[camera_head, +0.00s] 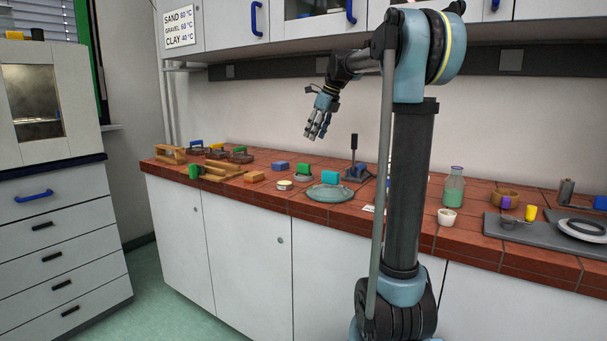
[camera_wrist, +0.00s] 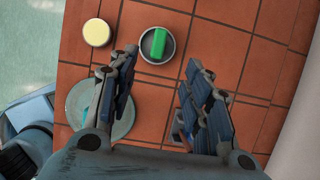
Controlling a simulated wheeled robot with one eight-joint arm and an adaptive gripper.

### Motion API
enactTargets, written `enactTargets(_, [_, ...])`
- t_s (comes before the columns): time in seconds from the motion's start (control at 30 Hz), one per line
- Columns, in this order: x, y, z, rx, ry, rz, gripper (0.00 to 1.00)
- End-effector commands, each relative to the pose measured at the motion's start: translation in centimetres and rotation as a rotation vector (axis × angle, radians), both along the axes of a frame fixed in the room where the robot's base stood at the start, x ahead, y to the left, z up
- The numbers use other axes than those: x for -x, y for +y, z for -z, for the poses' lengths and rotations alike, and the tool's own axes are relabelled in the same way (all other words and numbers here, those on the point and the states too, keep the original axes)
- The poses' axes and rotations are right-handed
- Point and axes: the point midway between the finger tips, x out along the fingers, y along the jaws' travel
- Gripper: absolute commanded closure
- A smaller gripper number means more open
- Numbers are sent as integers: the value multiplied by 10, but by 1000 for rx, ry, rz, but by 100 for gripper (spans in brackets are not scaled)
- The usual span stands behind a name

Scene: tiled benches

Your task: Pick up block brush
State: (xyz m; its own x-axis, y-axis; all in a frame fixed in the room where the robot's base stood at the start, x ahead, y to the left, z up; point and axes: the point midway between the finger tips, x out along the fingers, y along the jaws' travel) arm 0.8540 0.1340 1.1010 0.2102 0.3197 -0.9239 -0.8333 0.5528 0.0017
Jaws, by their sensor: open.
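My gripper (camera_head: 318,132) is raised above the tiled bench in the head view, jaws apart and empty. In the wrist view my gripper (camera_wrist: 160,66) points down at the tiles, its fingers wide apart. I cannot tell for sure which thing is the block brush. An orange-brown block (camera_head: 253,176) lies left of the gripper, and a blue block (camera_head: 280,166) lies behind it to the right. A green block (camera_head: 303,169) also shows in the wrist view (camera_wrist: 163,44), on a small grey dish (camera_wrist: 146,53) just beyond the fingertips.
A pale round tin (camera_head: 284,185) and a wide green-grey dish (camera_head: 330,192) stand near the front edge. A stand with a black upright handle (camera_head: 354,145) is at the back. Wooden frames (camera_head: 171,155) are far left. A bottle (camera_head: 454,187) stands right of my arm.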

Motion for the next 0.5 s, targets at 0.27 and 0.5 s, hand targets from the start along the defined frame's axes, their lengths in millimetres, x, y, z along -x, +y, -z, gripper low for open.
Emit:
enactTargets(0.27, [-11, 13, 47, 0, 0, 1, 55])
enactTargets(0.5, [-18, 25, 82, 0, 0, 1, 55])
